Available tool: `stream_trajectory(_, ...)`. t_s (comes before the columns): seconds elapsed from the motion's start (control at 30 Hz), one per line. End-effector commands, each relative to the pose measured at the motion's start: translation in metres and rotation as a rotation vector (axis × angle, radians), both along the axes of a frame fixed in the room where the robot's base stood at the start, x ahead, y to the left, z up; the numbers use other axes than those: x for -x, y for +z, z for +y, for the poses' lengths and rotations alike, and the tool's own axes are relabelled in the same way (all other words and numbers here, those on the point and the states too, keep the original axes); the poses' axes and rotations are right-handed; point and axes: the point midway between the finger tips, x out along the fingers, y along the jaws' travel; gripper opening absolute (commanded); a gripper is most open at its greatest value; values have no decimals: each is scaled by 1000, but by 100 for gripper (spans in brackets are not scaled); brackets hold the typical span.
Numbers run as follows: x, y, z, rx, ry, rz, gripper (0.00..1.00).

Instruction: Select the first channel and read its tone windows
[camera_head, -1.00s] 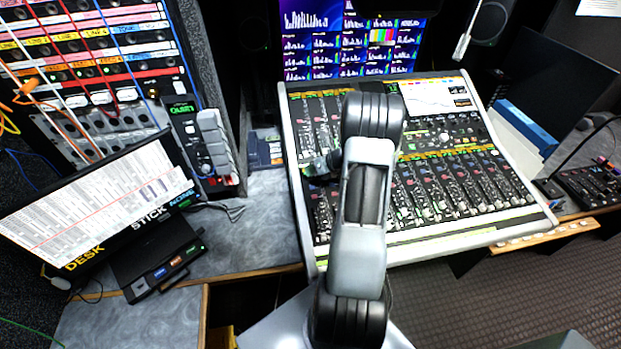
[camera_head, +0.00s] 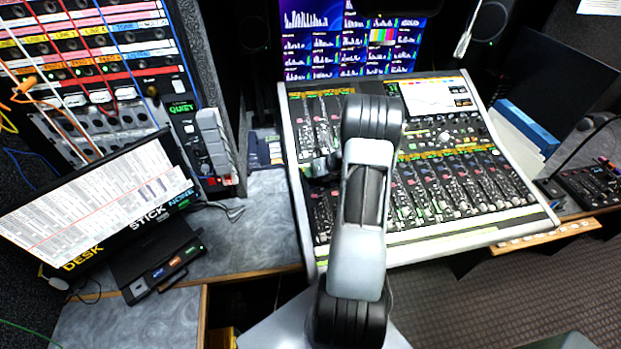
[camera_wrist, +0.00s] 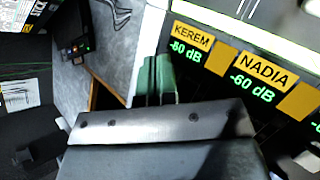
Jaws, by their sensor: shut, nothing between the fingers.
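The mixing console (camera_head: 296,190) fills the centre of the head view, with rows of channel strips and faders. Its bright screen (camera_head: 432,97) is at the upper right; its text is too small to read. In the head view my gripper (camera_head: 312,168) is over the console's left strips, partly hidden by my arm.
A monitor wall (camera_head: 352,45) stands behind the console. A tilted monitor (camera_head: 105,205) marked DESK, STICK and NONE, a black box (camera_head: 155,262) and a QUIET panel (camera_head: 190,140) are at left. The grey worktop (camera_head: 250,225) between is mostly clear.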

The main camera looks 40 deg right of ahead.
Motion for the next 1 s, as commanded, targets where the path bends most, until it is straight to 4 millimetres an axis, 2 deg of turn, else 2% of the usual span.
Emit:
stream_trajectory(0.67,-1,-5,0,0,0,0,0)
stream_trajectory(1.0,1,6,0,0,0,0,0)
